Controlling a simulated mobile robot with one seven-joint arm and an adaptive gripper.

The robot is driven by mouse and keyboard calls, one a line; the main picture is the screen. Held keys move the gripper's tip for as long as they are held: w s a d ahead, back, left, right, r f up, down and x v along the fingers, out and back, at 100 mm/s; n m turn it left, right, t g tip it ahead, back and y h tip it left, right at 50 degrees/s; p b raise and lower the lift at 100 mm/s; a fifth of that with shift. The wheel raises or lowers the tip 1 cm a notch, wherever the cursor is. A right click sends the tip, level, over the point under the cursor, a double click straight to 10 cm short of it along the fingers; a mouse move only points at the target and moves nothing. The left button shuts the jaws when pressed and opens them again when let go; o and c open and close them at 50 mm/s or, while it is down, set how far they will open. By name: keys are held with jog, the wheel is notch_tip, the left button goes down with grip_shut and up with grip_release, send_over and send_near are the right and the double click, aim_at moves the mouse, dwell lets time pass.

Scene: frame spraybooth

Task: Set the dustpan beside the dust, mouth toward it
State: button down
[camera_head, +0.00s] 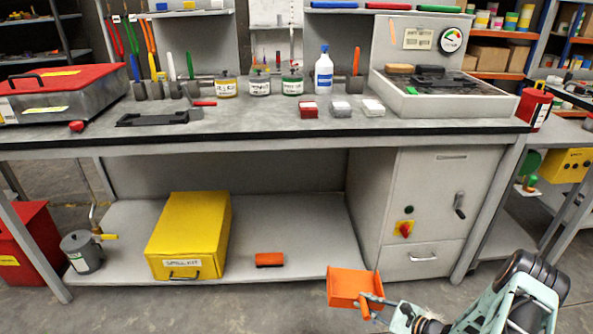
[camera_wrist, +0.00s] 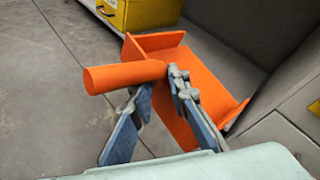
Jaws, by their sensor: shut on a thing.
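The orange dustpan (camera_head: 350,284) is in front of the bench's lower shelf, at the lower middle right of the head view. My gripper (camera_head: 383,301) is shut on its handle. In the wrist view, the fingers of my gripper (camera_wrist: 161,86) close around the round orange handle (camera_wrist: 122,76), and the pan of the dustpan (camera_wrist: 193,78) extends beyond them. I cannot tell whether the pan touches the floor. I cannot make out any dust in either view.
An orange block-like object with a dark base (camera_head: 270,259) lies on the lower shelf (camera_head: 300,225), right of a yellow spill-kit box (camera_head: 190,235). A grey cabinet (camera_head: 410,205) stands behind the dustpan. Open concrete floor (camera_head: 230,310) lies in front.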

jog(key=s+a+r+p, duration=0.1)
jog(key=r+p, duration=0.9)
jog(key=r, duration=1)
jog(key=s+a+r+n+g+y+p, duration=0.1)
jog(key=a+r+p, duration=0.3)
jog(key=r+p, duration=0.6)
jog(key=s+a+r+n+g+p, duration=0.1)
jog(key=r+p, duration=0.8)
jog(key=r, duration=2.1)
jog(key=shift+s+a+r+p, duration=0.25)
jog(key=shift+s+a+p, duration=0.15)
jog(key=shift+s+a, duration=0.75)
jog(key=shift+w, duration=0.25)
